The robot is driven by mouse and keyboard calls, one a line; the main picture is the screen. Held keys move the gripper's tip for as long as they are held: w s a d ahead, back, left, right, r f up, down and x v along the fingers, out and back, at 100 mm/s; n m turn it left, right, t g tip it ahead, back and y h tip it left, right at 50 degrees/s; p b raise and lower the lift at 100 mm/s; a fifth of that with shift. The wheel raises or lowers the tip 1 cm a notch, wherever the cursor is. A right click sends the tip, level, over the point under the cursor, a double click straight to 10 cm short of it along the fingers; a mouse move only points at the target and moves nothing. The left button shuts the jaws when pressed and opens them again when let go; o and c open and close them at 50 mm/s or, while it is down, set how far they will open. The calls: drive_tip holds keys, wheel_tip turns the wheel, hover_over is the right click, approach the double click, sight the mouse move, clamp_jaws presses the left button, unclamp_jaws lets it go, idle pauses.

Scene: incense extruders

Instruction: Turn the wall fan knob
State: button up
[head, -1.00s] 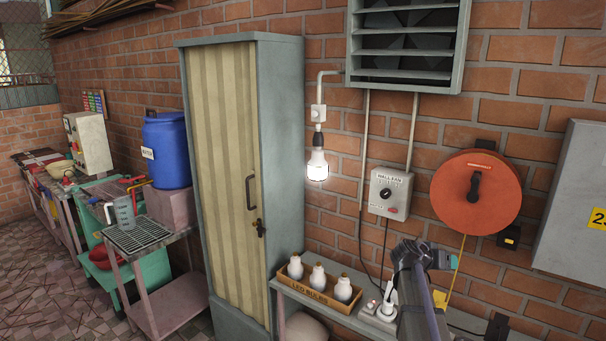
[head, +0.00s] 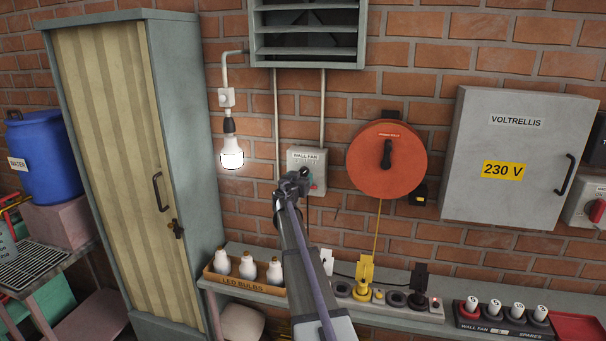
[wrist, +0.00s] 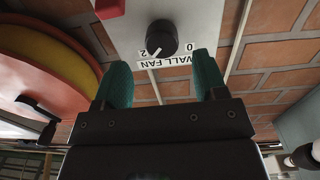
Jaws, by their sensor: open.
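The wall fan box (head: 301,155) is a light grey panel on the brick wall below the louvred vent. Its black round knob (wrist: 161,40) shows in the wrist view, upside down, beside the "WALL FAN" label and the marks 0 and 2. A white line by the knob lies on the side of the 2. My gripper (wrist: 161,80) is open, its two green fingers apart and empty, facing the panel with the knob ahead between them. No contact shows. In the head view my gripper (head: 297,184) covers the lower part of the box.
An orange cable reel (head: 387,160) hangs close to the right of the box. A lit bulb (head: 231,154) hangs to the left. Below is a shelf (head: 400,318) with a tray of LED bulbs (head: 245,284) and sockets. A grey 230 V cabinet (head: 515,155) is farther right.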

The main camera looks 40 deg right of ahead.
sight(303, 173)
drive_tip(key=x, duration=0.5)
drive_tip(key=shift+w, duration=0.2)
drive_tip(key=c, duration=0.9)
